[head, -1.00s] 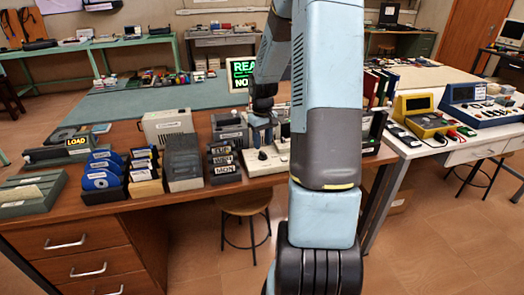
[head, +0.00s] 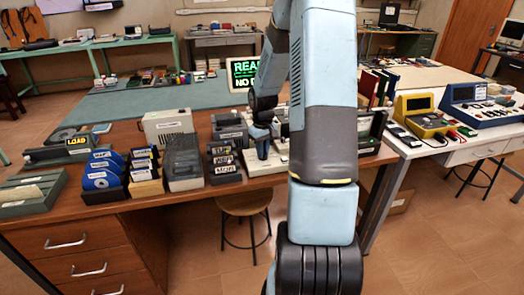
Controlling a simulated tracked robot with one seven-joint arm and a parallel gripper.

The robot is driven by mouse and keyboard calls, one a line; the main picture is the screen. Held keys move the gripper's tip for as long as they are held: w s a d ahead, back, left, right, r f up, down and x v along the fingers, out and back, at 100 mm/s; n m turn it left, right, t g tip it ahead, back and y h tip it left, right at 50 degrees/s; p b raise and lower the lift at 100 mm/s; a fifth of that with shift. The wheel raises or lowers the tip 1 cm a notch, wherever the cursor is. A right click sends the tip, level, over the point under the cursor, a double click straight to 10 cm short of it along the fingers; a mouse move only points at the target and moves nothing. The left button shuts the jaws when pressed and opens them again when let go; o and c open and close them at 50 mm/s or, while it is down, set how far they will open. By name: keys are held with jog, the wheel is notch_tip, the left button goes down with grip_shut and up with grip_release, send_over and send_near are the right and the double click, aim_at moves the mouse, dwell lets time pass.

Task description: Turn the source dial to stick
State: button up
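My gripper (head: 262,150) points down over a pale control panel (head: 281,163) on the wooden desk. Its fingertips are at the panel's left part, where a small dark knob stood in view earlier. The knob is now hidden behind or between the fingers, and I cannot read any label for the source dial. From this distance I cannot tell whether the fingers touch or grip it. My arm covers much of the panel's right side.
A screen (head: 243,73) with green text stands behind the panel. Left of the gripper are a black rack of labelled pieces (head: 223,163), a grey case (head: 183,162) and blue disks (head: 102,170). A yellow device (head: 421,116) stands on the right-hand table.

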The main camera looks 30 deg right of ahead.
grip_shut()
jog(key=shift+a, duration=0.15)
